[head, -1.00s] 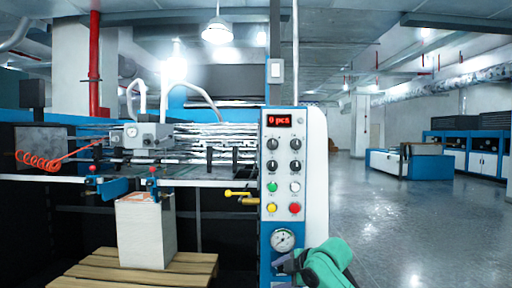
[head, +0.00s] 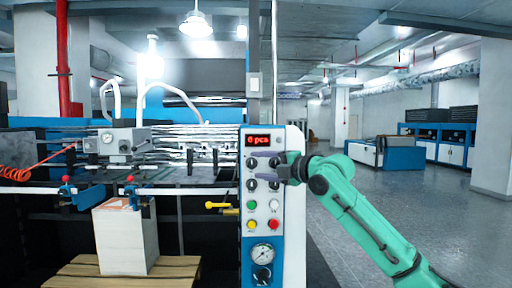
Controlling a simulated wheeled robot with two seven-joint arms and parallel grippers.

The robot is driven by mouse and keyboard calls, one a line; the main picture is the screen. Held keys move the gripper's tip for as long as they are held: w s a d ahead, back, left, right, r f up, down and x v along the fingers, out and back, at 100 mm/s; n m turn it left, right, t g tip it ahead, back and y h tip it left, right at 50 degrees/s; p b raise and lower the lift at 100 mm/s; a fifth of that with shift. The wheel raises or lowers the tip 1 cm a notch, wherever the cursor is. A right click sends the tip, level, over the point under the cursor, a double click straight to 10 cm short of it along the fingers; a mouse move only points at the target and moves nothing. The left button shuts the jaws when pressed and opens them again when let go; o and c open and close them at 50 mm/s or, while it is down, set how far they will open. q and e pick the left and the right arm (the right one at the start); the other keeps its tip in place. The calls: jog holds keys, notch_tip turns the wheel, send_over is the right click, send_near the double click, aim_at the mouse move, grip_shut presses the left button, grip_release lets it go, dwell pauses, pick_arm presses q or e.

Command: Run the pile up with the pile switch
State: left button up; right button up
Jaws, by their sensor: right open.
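The control panel (head: 245,215) stands upright in the middle of the head view, with a red display reading 0 pcs. Several black knobs sit below the display; I cannot read which one is the pile switch. My right gripper (head: 260,166) is open, its fingers pointing left in front of the upper knobs and partly hiding them. I cannot tell whether it touches a knob. The pile (head: 127,243), a white paper stack, stands on a wooden pallet (head: 100,273) at the lower left. My left gripper is out of view.
Coloured buttons (head: 251,205), a round gauge (head: 263,252) and a lower black knob (head: 263,273) are on the panel. A yellow-handled lever (head: 217,205) sticks out left of it. The floor (head: 400,200) to the right is open.

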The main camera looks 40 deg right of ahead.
aim_at(252, 164)
jog(key=shift+w+a+p, duration=0.1)
jog(key=shift+w+p, duration=0.4)
jog(key=shift+w, duration=0.65)
jog(key=shift+w+f, duration=0.15)
jog(key=shift+f, duration=0.05)
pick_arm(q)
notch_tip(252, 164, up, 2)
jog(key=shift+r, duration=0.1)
pick_arm(e)
grip_shut()
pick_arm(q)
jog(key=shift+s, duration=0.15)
